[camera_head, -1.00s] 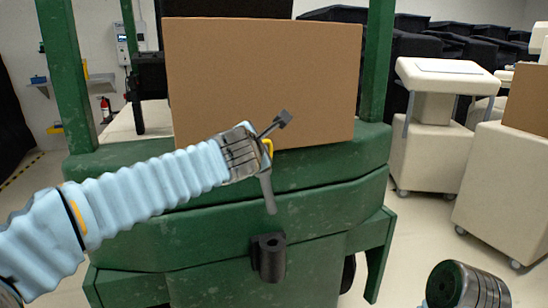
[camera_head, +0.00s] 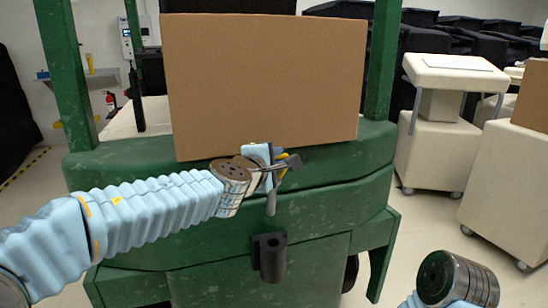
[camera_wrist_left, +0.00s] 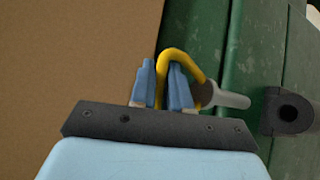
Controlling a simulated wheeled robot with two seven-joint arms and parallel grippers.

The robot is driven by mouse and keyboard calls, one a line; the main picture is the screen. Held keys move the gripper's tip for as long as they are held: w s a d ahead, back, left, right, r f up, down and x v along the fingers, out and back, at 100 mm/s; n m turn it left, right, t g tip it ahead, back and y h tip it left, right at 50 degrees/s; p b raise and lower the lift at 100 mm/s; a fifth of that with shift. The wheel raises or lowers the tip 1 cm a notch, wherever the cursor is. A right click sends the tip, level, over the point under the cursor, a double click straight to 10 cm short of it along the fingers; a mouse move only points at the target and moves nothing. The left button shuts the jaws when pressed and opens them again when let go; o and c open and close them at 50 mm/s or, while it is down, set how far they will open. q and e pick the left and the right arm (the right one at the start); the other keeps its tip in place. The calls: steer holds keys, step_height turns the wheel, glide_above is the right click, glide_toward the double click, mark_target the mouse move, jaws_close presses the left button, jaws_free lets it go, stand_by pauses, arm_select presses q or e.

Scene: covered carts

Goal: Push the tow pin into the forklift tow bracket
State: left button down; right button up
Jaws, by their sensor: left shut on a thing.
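The tow pin (camera_head: 271,204) is a grey rod with a yellow looped handle; it points down. My left gripper (camera_head: 272,165) is shut on the yellow handle. In the left wrist view, its two blue fingers (camera_wrist_left: 161,84) stand against the yellow loop (camera_wrist_left: 184,55), and the grey pin (camera_wrist_left: 230,99) sticks out to the right. The dark tow bracket (camera_head: 269,258) is fixed on the forklift's green body. The pin's tip is above the bracket and apart from it.
A large cardboard box (camera_head: 265,85) stands on the green forklift (camera_head: 325,215), behind my left gripper. Beige carts (camera_head: 440,130) stand at the right, with pale floor between them and the forklift. Dark covered shapes fill the back right.

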mark_target(278, 176)
arm_select(q)
step_height(278, 176, down, 2)
steer(key=shift+f+b, duration=0.25)
steer(key=shift+b, duration=0.85)
step_height(278, 176, down, 2)
steer(key=shift+f+b, duration=0.15)
steer(key=shift+b, duration=1.05)
steer(key=shift+r+p, duration=0.45)
steer(key=shift+p, duration=0.05)
steer(key=shift+r+p, duration=0.1)
steer(key=shift+p, duration=0.6)
steer(key=g+p, duration=0.1)
steer(key=p, duration=0.1)
steer(key=shift+s+a+n+p, duration=0.1)
steer(key=shift+n+p, duration=0.2)
steer(key=shift+n, duration=0.1)
steer(key=shift+f+p, duration=0.35)
steer(key=shift+p, duration=0.35)
steer(key=shift+f+g, duration=0.15)
steer(key=shift+g, duration=0.15)
